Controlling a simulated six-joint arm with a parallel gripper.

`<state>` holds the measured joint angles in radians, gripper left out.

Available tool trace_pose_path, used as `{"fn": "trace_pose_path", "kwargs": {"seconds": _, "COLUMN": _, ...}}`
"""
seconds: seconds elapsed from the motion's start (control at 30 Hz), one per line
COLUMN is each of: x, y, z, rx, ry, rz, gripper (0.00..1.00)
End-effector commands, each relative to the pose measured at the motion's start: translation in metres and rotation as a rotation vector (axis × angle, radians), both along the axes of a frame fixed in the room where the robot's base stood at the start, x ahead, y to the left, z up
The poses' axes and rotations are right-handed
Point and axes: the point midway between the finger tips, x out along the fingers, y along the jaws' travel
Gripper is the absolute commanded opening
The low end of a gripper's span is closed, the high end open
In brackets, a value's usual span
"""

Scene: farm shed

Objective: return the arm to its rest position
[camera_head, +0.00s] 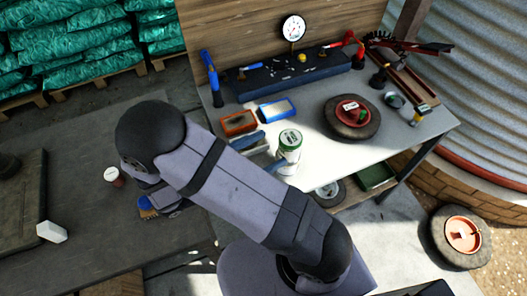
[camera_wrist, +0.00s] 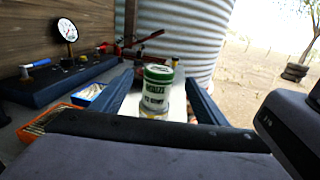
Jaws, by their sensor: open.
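My gripper (camera_wrist: 160,78) is open, with one dark blue finger on each side of the picture in the wrist view. In the head view the same jar (camera_head: 289,146) stands on the pale bench, just right of my gripper's blue fingertips (camera_head: 275,148). My arm links hide most of the gripper there. Nothing is held. I cannot tell how far the jar is from the fingertips.
A dark table (camera_head: 75,200) at left carries a small cup (camera_head: 114,176) and white block (camera_head: 52,232).

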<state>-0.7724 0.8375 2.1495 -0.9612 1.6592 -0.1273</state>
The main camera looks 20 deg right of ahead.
Motion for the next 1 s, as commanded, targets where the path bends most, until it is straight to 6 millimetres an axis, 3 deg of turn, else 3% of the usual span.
{"fn": "trace_pose_path", "kwargs": {"seconds": 0.6, "x": 0.000, "y": -0.003, "z": 0.007, "rx": 0.034, "ry": 0.008, "rz": -0.025, "gripper": 0.67}}
{"fn": "trace_pose_path", "kwargs": {"seconds": 0.77, "x": 0.001, "y": -0.014, "z": 0.023, "rx": 0.159, "ry": 0.040, "rz": -0.099, "gripper": 0.67}}
{"fn": "trace_pose_path", "kwargs": {"seconds": 1.0, "x": -0.004, "y": -0.035, "z": 0.046, "rx": 0.470, "ry": 0.049, "rz": -0.238, "gripper": 0.67}}
